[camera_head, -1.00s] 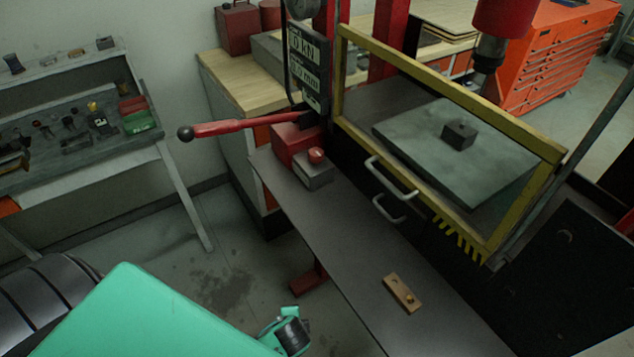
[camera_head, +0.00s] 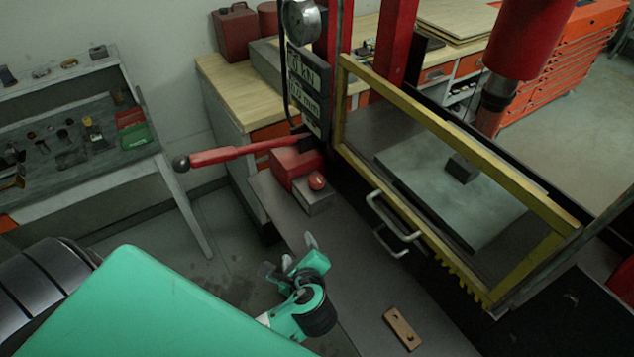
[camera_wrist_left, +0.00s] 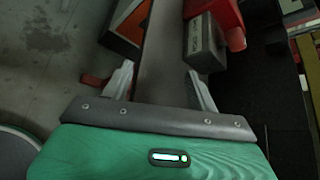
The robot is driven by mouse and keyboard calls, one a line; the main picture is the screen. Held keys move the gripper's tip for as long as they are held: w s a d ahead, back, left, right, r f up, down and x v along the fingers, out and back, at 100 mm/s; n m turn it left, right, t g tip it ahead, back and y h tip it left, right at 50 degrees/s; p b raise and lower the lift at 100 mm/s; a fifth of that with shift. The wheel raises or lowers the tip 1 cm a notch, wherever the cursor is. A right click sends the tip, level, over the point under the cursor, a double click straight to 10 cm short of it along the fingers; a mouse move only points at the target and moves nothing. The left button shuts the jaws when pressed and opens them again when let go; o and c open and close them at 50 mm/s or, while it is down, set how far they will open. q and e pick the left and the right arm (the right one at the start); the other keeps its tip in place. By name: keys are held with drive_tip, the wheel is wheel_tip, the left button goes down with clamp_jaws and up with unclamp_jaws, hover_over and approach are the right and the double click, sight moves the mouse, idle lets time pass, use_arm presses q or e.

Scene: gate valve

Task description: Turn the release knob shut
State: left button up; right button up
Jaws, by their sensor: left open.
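The release knob (camera_head: 317,181) is a small round red knob on a grey block (camera_head: 315,199), at the left end of the dark bench, beside the red pump body. My left gripper (camera_head: 290,256) is open and empty, below and a little left of the block in the head view, clearly apart from it. In the left wrist view its two fingers (camera_wrist_left: 160,75) are spread, and the grey block (camera_wrist_left: 204,45) lies beyond the right finger. My right gripper is not in view.
A red pump lever (camera_head: 232,154) with a black ball end sticks out left above the bench. A yellow-framed guard (camera_head: 440,215) with pale handles stands to the right. A small wooden piece (camera_head: 402,328) lies on the bench (camera_head: 365,285). Open floor lies left of the bench.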

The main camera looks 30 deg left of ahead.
sight(317, 186)
use_arm(q)
drive_tip(key=w+d+r+m+t, duration=0.1)
drive_tip(key=m, duration=0.2)
drive_tip(key=w+d+r+m+t+y, duration=0.1)
drive_tip(key=w+r+m+t, duration=0.1)
drive_tip(key=m, duration=0.1)
drive_tip(key=w+d+r+m+t+y, duration=0.1)
drive_tip(key=r+m+t, duration=0.1)
drive_tip(key=m, duration=0.1)
drive_tip(key=shift+w+d+r+m, duration=0.2)
drive_tip(key=shift+d+m, duration=0.1)
drive_tip(key=shift+d, duration=0.1)
drive_tip(key=shift+w+a+t, duration=0.1)
drive_tip(key=shift+w+t, duration=0.15)
drive_tip(key=shift+t, duration=0.05)
drive_tip(key=p+x, duration=0.5)
drive_tip(key=x, duration=0.7)
drive_tip(key=shift+w+a+f, duration=0.1)
drive_tip(key=shift+w+a, duration=0.25)
drive_tip(key=shift+w, duration=0.15)
drive_tip(key=c, duration=1)
